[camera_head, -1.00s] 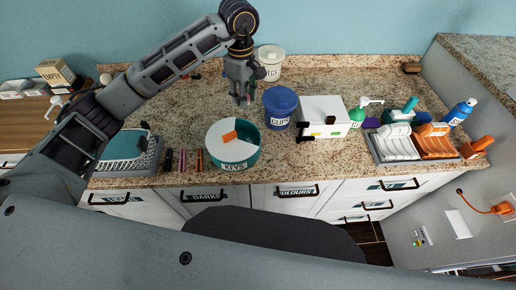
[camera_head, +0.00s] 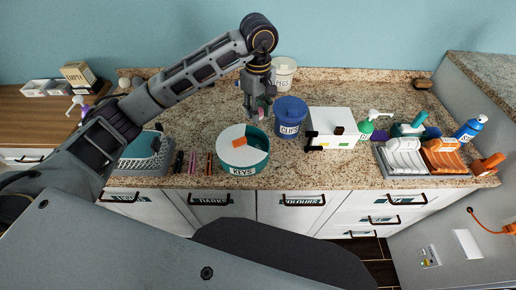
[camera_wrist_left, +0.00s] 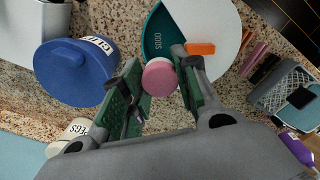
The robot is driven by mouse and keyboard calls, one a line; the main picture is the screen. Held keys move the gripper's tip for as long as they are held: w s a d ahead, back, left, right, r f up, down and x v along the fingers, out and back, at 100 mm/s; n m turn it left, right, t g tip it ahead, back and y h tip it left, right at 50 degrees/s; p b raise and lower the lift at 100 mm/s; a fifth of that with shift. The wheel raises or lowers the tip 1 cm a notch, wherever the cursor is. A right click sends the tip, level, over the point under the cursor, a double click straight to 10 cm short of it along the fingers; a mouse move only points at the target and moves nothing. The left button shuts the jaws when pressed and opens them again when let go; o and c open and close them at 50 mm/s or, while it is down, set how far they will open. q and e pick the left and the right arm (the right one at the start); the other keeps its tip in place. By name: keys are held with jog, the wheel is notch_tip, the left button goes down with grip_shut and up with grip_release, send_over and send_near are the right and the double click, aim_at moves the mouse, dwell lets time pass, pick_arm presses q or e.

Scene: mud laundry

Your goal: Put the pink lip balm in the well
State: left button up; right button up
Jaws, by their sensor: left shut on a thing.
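The pink lip balm (camera_wrist_left: 158,77) is a small round pink pot. My left gripper (camera_wrist_left: 166,84) is shut on it, with green-padded fingers at its sides. In the head view the left gripper (camera_head: 258,114) is above the counter, just behind the round teal tub (camera_head: 240,168) labelled KEYS. A white cover (camera_head: 232,138) spans most of the tub, leaving an open teal wedge (camera_head: 258,148) at its right. In the wrist view this wedge (camera_wrist_left: 158,38), marked ODDS inside, lies beyond the lip balm. My right gripper is out of view.
An orange block (camera_head: 239,142) lies on the white cover. A blue CLIPS tub (camera_head: 290,112) stands close right of the gripper, with a PEGS tub (camera_head: 284,72) behind. A white box (camera_head: 331,122) is farther right. Several pens (camera_head: 192,162) lie left of the teal tub.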

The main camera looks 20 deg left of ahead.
pick_arm(q)
notch_tip(320, 180, down, 6)
jog(key=p, duration=0.1)
jog(key=shift+f, duration=0.15)
dwell(0.5)
jog(key=shift+f+p, duration=0.55)
jog(key=shift+f, duration=1.25)
jog(key=shift+f+b, duration=0.45)
